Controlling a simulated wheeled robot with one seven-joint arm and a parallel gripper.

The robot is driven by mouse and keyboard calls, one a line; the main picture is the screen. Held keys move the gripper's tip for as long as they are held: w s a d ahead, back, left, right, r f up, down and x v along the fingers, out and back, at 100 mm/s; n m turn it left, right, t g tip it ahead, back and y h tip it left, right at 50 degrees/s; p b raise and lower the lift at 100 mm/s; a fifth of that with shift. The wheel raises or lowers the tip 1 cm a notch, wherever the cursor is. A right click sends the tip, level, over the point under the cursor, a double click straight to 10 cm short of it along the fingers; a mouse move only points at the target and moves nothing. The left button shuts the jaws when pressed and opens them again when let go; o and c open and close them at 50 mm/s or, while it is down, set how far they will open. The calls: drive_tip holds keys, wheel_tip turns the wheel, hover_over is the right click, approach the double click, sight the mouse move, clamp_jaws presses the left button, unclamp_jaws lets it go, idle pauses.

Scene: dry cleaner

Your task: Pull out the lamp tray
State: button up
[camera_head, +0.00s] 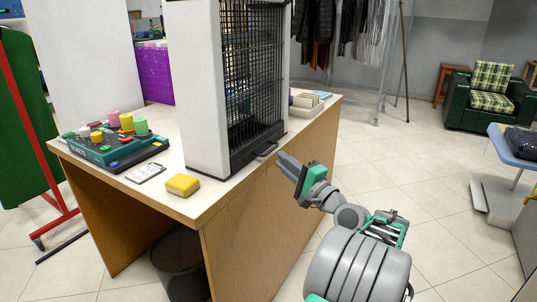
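A tall white cabinet (205,95) with a black wire grille stands on the wooden counter. At its foot is a dark tray (245,153), which seems to be the lamp tray, with a small dark handle (268,148) on its front edge. The tray looks pushed in. My gripper (284,162) is just right of and below the handle, beside the counter's edge, pointing at the cabinet. It appears apart from the handle and holds nothing I can see. Its finger gap is not clear from this angle.
A yellow block (183,185), a card (146,173) and a green device (113,153) with coloured pieces are on the counter's left part. A file box (305,104) stands behind the cabinet. Tiled floor right of the counter is open. A blue-topped ironing board (517,148) is far right.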

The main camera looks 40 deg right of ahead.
drive_tip(key=w, duration=0.1)
drive_tip(key=w+b, duration=0.1)
drive_tip(key=w, duration=0.1)
drive_tip(key=w+d+r+b, duration=0.1)
drive_tip(key=w, duration=0.1)
clamp_jaws()
idle(1.4)
